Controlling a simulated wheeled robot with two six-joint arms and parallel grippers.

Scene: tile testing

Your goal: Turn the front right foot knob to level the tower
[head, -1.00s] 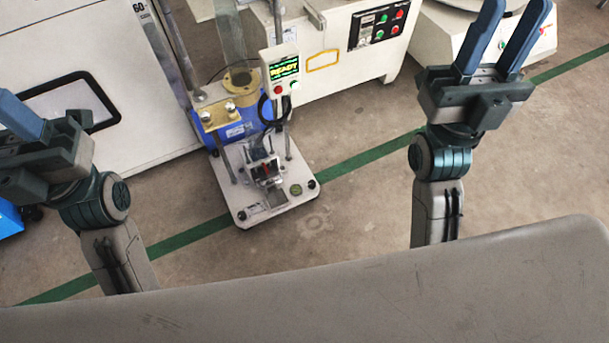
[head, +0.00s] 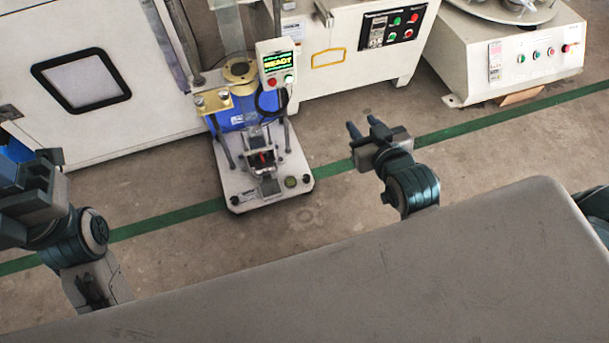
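The test tower stands on a light base plate (head: 250,197) in the head view, with dark knobs at its corners. The front right foot knob (head: 308,180) is a small dark knob at the plate's near right corner. A round greenish disc, perhaps a bubble level (head: 291,182), sits just left of it. My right gripper (head: 363,126) is open and empty, to the right of the plate and apart from it. Its fingers point away up and left. My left gripper (head: 14,160) is at the left edge, partly cut off, far from the knob; its finger gap is hidden.
A display box (head: 278,65) reading READY is on the tower. White machines stand behind: a cabinet (head: 150,95) at left, one with a control panel (head: 392,24), one at right (head: 510,60). A grey surface (head: 400,270) fills the foreground. Floor right of the plate is clear.

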